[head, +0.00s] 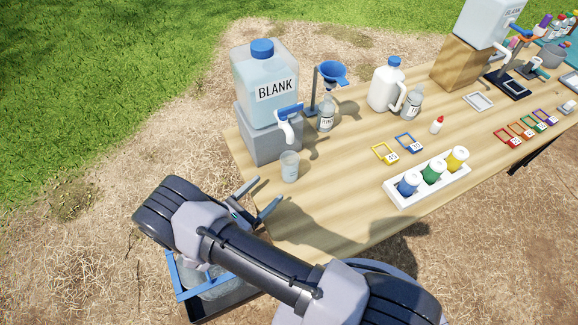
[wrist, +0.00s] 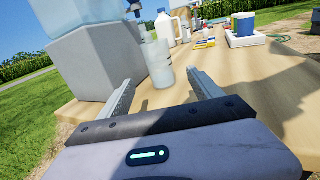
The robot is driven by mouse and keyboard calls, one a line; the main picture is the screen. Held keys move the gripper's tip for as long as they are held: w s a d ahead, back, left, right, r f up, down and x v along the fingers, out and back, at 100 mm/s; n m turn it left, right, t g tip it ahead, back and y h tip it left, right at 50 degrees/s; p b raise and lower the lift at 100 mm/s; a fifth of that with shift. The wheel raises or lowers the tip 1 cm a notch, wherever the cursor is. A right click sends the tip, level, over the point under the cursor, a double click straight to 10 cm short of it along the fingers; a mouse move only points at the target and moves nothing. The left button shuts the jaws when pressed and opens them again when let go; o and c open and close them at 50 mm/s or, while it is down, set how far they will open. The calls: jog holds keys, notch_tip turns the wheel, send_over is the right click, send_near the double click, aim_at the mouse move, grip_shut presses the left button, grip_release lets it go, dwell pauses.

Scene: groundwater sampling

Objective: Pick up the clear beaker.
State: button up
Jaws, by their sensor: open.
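The clear beaker (head: 290,167) stands upright on the wooden table, just below the spigot of the jug marked BLANK. It also shows in the wrist view (wrist: 158,64), ahead of my gripper and between the lines of its two fingers. My gripper (head: 262,198) is open and empty at the table's left edge, a short way in front of the beaker on the near side. In the wrist view its two fingers (wrist: 160,88) are spread wide and point toward the beaker. The fingertips look close to the beaker, but I cannot tell the exact gap.
The BLANK jug (head: 265,85) stands on a grey block (head: 268,140) behind the beaker; its spigot (head: 287,122) hangs close above. A blue funnel (head: 333,72) over a bottle (head: 326,118) is behind right. A white rack (head: 428,186) of capped bottles is right. Bare table lies between.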

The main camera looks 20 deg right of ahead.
aim_at(284, 173)
jog(key=b+x, duration=0.3)
jog(key=x, duration=0.9)
jog(key=shift+w+f, duration=0.15)
jog(key=shift+w, duration=0.05)
jog(key=c, duration=1.6)
